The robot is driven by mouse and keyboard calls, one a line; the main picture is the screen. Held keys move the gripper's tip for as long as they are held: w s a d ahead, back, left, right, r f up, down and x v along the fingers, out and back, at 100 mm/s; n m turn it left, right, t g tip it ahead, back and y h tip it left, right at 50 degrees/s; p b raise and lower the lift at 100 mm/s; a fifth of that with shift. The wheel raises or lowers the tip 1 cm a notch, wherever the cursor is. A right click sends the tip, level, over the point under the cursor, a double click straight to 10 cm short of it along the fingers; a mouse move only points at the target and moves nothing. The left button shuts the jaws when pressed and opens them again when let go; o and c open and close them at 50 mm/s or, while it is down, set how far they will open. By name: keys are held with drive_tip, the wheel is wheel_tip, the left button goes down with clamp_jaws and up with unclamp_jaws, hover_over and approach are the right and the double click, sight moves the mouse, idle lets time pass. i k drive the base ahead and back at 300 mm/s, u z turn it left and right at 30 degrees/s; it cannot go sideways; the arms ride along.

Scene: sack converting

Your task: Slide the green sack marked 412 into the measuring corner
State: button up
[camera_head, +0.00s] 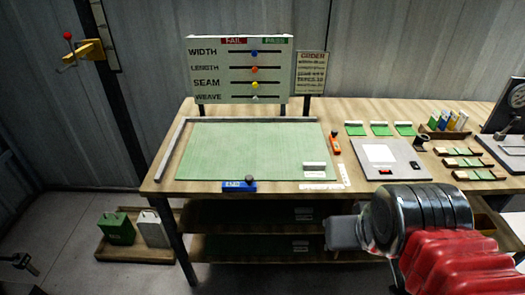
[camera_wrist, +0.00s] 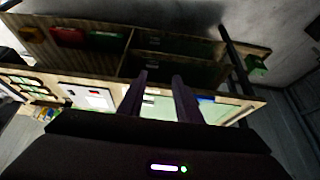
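The green sack (camera_head: 250,150) lies flat on the table, with a white label at its lower right; its number is too small to read. The measuring corner is a grey metal L-shaped rail (camera_head: 168,155) along the sack's left and back sides. A strip of bare table shows between the left rail and the sack; the back edge lies close to the back rail.
A blue END block (camera_head: 239,187) sits at the sack's front edge. An orange tool (camera_head: 335,144) and a white ruler strip (camera_head: 344,175) lie at its right. The gauge panel (camera_head: 240,70) rises behind. Shelves (camera_head: 250,217) hang below.

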sight(267, 152)
drive_tip(key=u, duration=0.1)
drive_tip(key=i, duration=1.15)
drive_tip(key=u, duration=0.45)
